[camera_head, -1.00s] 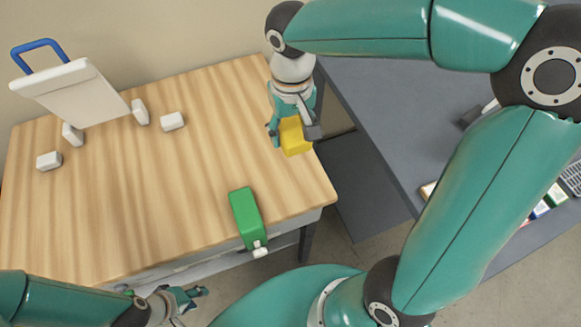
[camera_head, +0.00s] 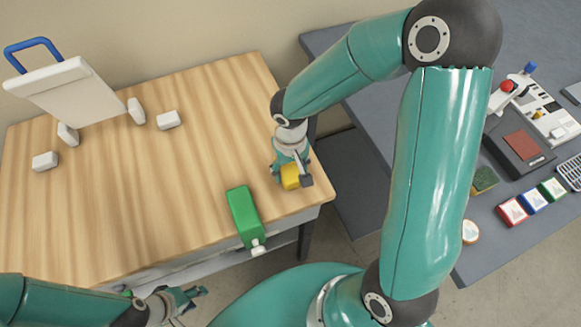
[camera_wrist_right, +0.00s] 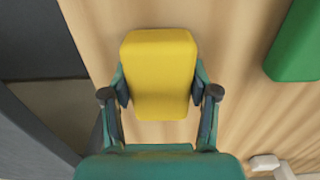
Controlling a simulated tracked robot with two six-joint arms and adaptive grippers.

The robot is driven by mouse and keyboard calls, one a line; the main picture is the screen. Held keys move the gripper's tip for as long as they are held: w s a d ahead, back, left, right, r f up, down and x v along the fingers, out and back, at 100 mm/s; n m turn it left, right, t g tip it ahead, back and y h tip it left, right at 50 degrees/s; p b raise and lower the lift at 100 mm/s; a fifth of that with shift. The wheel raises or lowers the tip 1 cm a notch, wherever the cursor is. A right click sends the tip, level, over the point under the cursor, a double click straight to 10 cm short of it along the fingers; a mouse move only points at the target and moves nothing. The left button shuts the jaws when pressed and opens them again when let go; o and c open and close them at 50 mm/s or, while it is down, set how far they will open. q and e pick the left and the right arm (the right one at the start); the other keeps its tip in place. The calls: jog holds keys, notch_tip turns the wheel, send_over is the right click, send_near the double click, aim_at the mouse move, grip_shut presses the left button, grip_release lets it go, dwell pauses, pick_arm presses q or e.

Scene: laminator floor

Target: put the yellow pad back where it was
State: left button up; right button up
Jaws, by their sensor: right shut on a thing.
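The yellow pad (camera_head: 290,177) is a small block between the fingers of my right gripper (camera_head: 292,180), over the wooden table near its right edge. In the right wrist view the yellow pad (camera_wrist_right: 160,72) sits upright in the picture, with a finger of my right gripper (camera_wrist_right: 160,92) pressed on each side. I cannot tell whether the pad touches the tabletop. My left gripper (camera_head: 190,296) is at the bottom left, in front of the table's near edge, with nothing seen in it; its fingers appear apart.
A green block (camera_head: 243,215) with a white end lies at the wooden table's (camera_head: 130,215) front edge, left of the pad. A white tilted board (camera_head: 75,95) and several white blocks stand at the back left. A grey desk (camera_head: 480,235) with ink pads and devices stands right. The table's middle is clear.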

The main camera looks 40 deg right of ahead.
aim_at(291, 167)
jog(key=shift+f, duration=0.15)
jog(key=o, duration=1.1)
notch_tip(291, 167, up, 12)
jog(key=shift+r, duration=0.2)
jog(key=shift+s, duration=0.1)
